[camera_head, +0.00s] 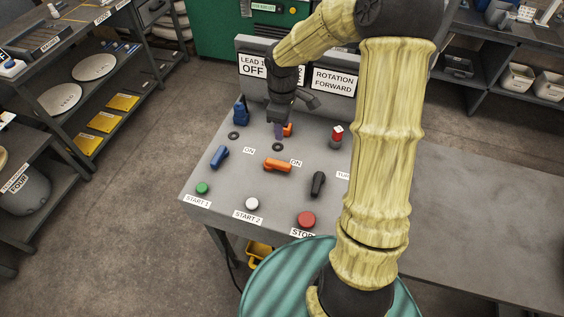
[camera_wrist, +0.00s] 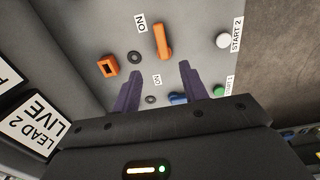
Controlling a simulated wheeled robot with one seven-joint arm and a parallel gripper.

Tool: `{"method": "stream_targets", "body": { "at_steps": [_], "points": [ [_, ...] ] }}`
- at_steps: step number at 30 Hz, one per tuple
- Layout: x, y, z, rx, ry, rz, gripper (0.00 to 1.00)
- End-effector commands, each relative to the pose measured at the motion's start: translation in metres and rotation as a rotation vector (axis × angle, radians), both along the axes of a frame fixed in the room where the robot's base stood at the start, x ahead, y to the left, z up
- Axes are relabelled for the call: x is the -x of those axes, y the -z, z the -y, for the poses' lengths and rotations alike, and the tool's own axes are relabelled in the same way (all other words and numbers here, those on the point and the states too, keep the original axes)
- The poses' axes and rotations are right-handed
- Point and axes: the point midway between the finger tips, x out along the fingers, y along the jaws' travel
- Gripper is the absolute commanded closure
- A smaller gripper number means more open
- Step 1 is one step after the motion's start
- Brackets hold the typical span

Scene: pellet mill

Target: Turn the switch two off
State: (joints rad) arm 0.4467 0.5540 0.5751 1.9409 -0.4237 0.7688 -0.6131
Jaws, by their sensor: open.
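The orange switch (camera_head: 278,164) lies on the grey console with an ON label beside its right end. It also shows in the wrist view (camera_wrist: 163,41), beyond the fingertips. My gripper (camera_head: 280,133) is over the back of the console, its jaws pointing down. In the wrist view its two purple fingers (camera_wrist: 159,86) are apart with nothing between them but panel surface and an ON label below. The sign for lead 2 (camera_wrist: 35,127) reads LIVE in the wrist view; my arm hides it in the head view.
A blue switch (camera_head: 219,157) is left of the orange one, a black switch (camera_head: 318,183) right. Green (camera_head: 202,188), white (camera_head: 252,204) and red (camera_head: 306,219) buttons line the front edge. An orange socket-like block (camera_wrist: 108,65) and a red-topped part (camera_head: 337,134) stand farther back.

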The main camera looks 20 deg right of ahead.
Motion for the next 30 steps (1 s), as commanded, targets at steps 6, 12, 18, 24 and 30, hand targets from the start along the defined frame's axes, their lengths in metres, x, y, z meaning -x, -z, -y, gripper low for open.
{"method": "stream_targets", "body": {
  "at_steps": [6,12,18,24,30],
  "points": [
    [0.0,0.0,0.0,0.0,0.002,0.0,0.56],
    [0.001,0.014,-0.002,0.0,0.0,-0.002,0.56],
    [0.001,0.046,-0.002,-0.001,-0.001,-0.004,0.56],
    [0.002,0.082,-0.002,-0.001,0.0,-0.004,0.56],
    [0.002,0.117,-0.002,-0.001,-0.001,-0.004,0.56]
  ]
}}
